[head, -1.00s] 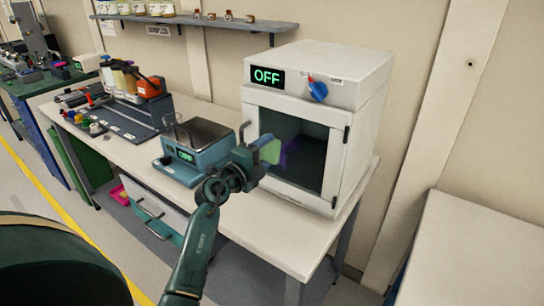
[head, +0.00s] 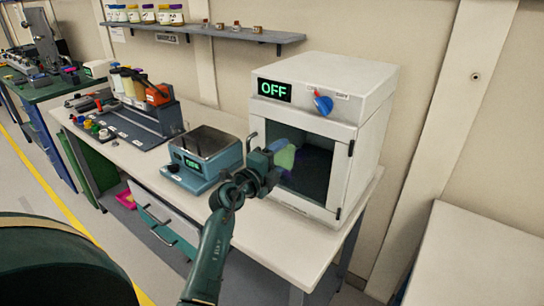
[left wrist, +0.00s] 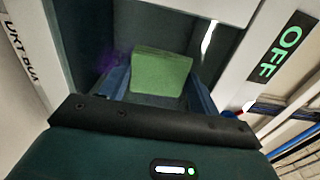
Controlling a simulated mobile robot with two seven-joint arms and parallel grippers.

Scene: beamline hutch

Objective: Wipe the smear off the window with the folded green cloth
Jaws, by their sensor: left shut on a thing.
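The folded green cloth (head: 284,156) is held in my left gripper (head: 272,160), in front of the left part of the dark window (head: 312,180) in the white cabinet's door. In the left wrist view the cloth (left wrist: 160,75) sits between the blue fingers of the gripper (left wrist: 158,92), which are shut on it. A faint purple smear (left wrist: 108,62) shows on the glass left of the cloth in that view. In the head view the cloth and gripper cover part of the glass. I cannot tell whether the cloth touches it. My right gripper is not in view.
The white cabinet (head: 365,95) has a green OFF display and a blue knob (head: 323,103). A teal hotplate (head: 203,160) stands left of my left gripper on the bench (head: 275,240). A wall shelf (head: 225,34) with jars runs above. The bench front is clear.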

